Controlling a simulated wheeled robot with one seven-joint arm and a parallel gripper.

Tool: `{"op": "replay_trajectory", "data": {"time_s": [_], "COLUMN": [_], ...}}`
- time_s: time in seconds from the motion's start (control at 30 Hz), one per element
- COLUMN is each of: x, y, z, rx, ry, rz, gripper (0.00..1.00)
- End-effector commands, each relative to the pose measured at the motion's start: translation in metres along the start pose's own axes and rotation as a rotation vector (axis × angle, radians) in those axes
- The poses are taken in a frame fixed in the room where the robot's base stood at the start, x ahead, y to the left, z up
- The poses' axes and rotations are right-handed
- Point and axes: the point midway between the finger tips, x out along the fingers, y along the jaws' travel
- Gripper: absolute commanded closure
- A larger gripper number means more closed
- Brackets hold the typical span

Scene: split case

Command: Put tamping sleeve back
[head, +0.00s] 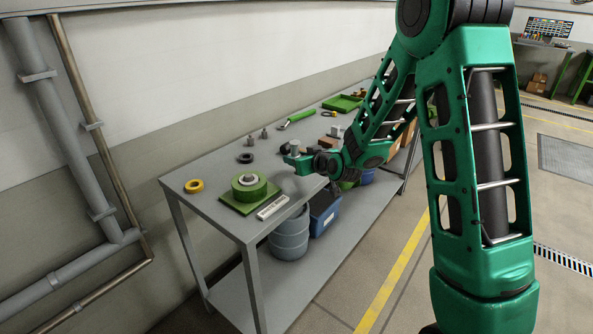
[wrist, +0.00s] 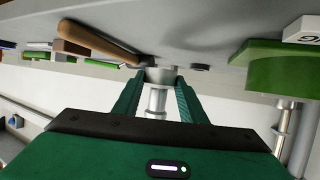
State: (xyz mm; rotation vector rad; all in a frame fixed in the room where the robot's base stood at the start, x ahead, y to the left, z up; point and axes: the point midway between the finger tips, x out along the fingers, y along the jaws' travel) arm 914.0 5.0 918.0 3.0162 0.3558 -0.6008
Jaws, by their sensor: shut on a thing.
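My gripper (head: 291,157) is over the near side of the workbench, pointing left. In the wrist view its two green fingers (wrist: 156,92) are shut on a grey metal stepped cylinder (wrist: 156,103), which appears to be the tamping sleeve. A wider light-grey collar shows between the fingertips. In the head view the held part is small and mostly unclear. The green round case (head: 250,188) with a silver hub sits on a green plate at the bench's near left end, left of and apart from my gripper. The case also shows at right in the wrist view (wrist: 275,72).
The bench (head: 215,207) carries a yellow ring (head: 194,186), a black ring (head: 245,157), small grey cylinders (head: 264,133), a green-handled tool (head: 300,116) and a green tray (head: 343,103). A white marked plate (head: 272,207) lies beside the case. A grey barrel (head: 289,238) stands below.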

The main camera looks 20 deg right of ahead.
Motion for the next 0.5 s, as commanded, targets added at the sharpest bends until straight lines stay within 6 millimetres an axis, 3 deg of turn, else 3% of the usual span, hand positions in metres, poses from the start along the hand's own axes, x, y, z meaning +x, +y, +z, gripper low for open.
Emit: {"op": "replay_trajectory", "data": {"time_s": [0.17,0.5], "x": [0.004,0.017], "y": [0.004,0.003], "z": [0.007,0.038], "rx": [0.001,0.001], "ry": [0.000,0.000], "rz": [0.000,0.000], "gripper": [0.98,0.98]}}
